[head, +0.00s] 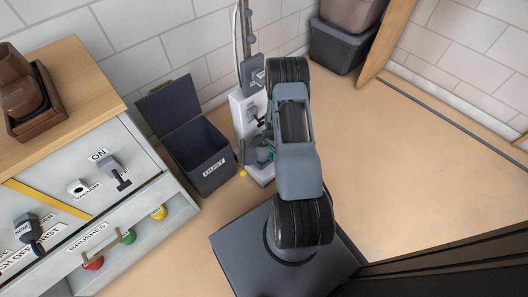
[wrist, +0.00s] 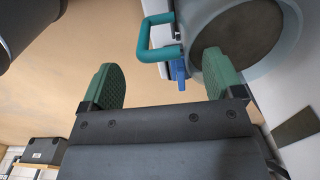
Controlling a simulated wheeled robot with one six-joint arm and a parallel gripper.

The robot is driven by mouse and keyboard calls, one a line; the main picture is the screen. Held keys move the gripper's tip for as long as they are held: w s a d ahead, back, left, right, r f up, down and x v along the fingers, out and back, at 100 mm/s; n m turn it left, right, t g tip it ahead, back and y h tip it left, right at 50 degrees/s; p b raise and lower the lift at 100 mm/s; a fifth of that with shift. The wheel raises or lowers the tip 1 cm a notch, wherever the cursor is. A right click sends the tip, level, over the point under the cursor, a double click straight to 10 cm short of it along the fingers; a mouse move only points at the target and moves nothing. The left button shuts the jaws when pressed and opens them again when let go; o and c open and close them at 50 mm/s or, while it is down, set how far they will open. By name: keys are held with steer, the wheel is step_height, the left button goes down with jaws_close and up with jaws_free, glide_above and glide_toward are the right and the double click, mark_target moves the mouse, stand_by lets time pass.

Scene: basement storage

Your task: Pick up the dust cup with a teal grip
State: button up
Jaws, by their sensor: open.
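The dust cup (wrist: 212,68), a clear round cup with a dark inside, shows at the upper right of the wrist view. Its teal grip (wrist: 145,38) is a squared loop at its left, with a blue tab (wrist: 180,74) below. My gripper (wrist: 162,62) has two green padded fingers, spread apart with nothing between them. The teal grip lies ahead of the gap between the fingers, and the cup overlaps the right finger in the picture.
The pale vacuum stand (head: 240,105) leans by the wall. An open dark bin labelled DUST (head: 205,165) stands left of it. A cabinet (head: 80,165) with switches and a brushes drawer is at far left. Stacked crates (head: 338,45) stand behind. Floor at right is clear.

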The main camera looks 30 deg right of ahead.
mark_target(265, 151)
steer(key=shift+a+f+b, duration=0.15)
steer(key=shift+f+b, duration=1.3)
steer(key=shift+f, duration=1.2)
steer(key=c, duration=1.1)
steer(key=shift+r, duration=0.1)
